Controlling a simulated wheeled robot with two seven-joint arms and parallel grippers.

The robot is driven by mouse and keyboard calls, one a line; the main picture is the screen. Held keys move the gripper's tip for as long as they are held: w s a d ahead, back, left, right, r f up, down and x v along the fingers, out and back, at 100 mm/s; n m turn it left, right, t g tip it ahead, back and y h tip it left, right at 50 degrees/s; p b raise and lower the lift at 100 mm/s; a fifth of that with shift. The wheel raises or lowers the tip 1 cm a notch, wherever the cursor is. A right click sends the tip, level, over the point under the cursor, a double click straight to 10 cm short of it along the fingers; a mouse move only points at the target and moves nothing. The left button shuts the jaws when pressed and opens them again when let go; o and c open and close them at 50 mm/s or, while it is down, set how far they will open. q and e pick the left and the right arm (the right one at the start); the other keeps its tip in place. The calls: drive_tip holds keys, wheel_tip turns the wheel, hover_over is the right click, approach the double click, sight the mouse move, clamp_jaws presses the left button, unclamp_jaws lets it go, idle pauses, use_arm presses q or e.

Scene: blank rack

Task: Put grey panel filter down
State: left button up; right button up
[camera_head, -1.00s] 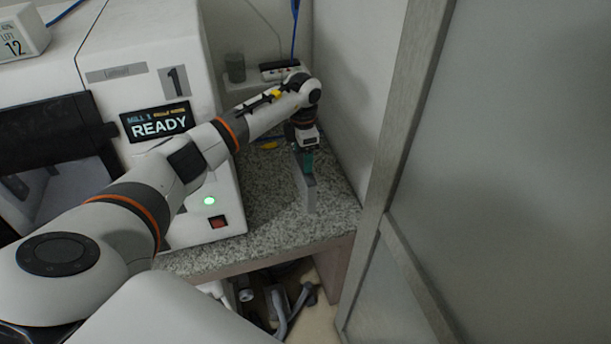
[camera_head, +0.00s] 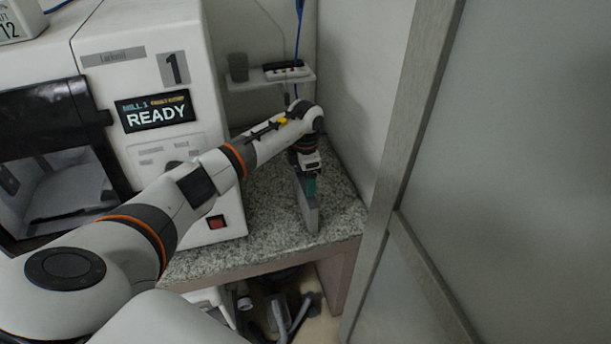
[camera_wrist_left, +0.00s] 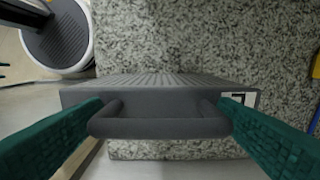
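The grey panel filter (camera_head: 308,212) is upright, edge-on, over the speckled counter (camera_head: 267,236) in the head view. Its lower end is at or very close to the counter; I cannot tell whether it touches. In the left wrist view the filter (camera_wrist_left: 160,90) shows its ribbed top edge, a white label and a dark bar handle. My left gripper (camera_head: 309,186) has its green fingers on the two ends of that handle, in contact with it as far as I see; it also shows in the left wrist view (camera_wrist_left: 160,108). My right gripper is out of view.
A white mill (camera_head: 165,62) with a READY screen stands left of the filter. A wall is close behind and right, with a small shelf (camera_head: 262,80). A framed panel (camera_head: 415,100) stands at right. Bare counter lies left of the filter; hoses (camera_head: 280,312) lie below.

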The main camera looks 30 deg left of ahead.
use_arm(q)
drive_tip(key=shift+o, duration=0.9)
drive_tip(key=shift+r, duration=0.1)
wheel_tip(320, 180, up, 12)
drive_tip(key=p, duration=0.7)
drive_tip(key=shift+p, duration=0.35)
